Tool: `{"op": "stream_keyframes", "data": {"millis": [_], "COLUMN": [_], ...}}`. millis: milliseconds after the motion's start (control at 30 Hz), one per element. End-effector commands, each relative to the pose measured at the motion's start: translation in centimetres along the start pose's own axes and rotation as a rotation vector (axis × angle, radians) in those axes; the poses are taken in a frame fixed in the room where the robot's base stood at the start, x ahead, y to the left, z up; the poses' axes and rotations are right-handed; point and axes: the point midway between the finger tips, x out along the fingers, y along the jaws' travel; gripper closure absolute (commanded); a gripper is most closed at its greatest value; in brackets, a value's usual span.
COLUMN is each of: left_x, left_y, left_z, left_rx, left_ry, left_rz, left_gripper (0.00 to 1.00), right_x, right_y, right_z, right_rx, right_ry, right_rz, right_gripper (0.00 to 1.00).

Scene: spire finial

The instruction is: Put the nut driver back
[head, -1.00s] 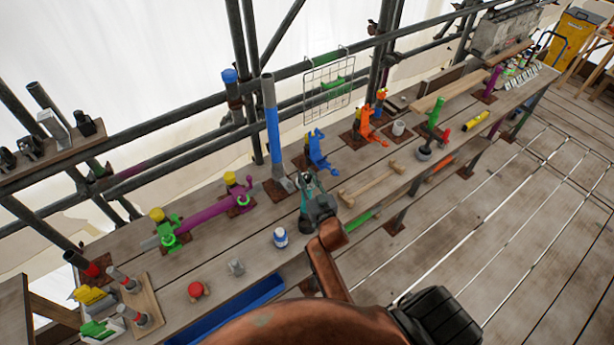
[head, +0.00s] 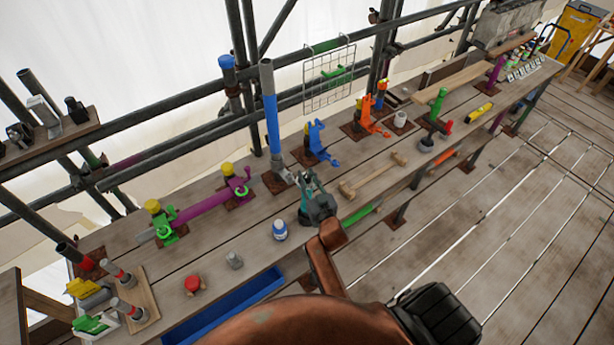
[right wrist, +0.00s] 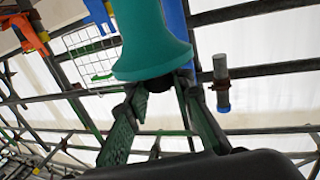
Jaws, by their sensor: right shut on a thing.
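My right gripper (head: 311,200) is over the middle of the long wooden bench, in front of the tall grey and blue post. It is shut on a teal tool handle (right wrist: 152,45), which I take to be the nut driver. In the right wrist view the gripper's two green-grey fingers (right wrist: 160,95) close on the narrow end below the flared handle. In the head view the teal part (head: 304,213) shows beside the fingers, partly hidden by them. Whether it touches the bench I cannot tell. My left gripper is not in view.
The grey and blue post (head: 272,120) stands close behind the gripper. A blue-white jar (head: 280,229), a grey piece (head: 234,260) and a red knob (head: 194,285) stand nearer the front edge.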

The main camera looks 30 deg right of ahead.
Motion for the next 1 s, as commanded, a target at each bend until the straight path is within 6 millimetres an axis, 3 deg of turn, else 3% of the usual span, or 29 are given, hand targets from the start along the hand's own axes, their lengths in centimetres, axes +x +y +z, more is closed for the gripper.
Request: {"op": "stream_keyframes", "data": {"millis": [600, 1000], "left_x": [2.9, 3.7], "left_y": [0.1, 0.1], "left_z": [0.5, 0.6], "left_rx": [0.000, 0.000], "left_ry": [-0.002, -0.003], "left_rz": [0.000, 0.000], "left_gripper": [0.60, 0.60], "right_x": [0.1, 0.1], "right_y": [-0.1, -0.1], "right_z": [3.5, 4.5], "right_rx": [0.001, 0.000], "right_ry": [0.007, 0.008], "right_rz": [-0.002, -0.002], "right_gripper": [1.00, 1.00]}}
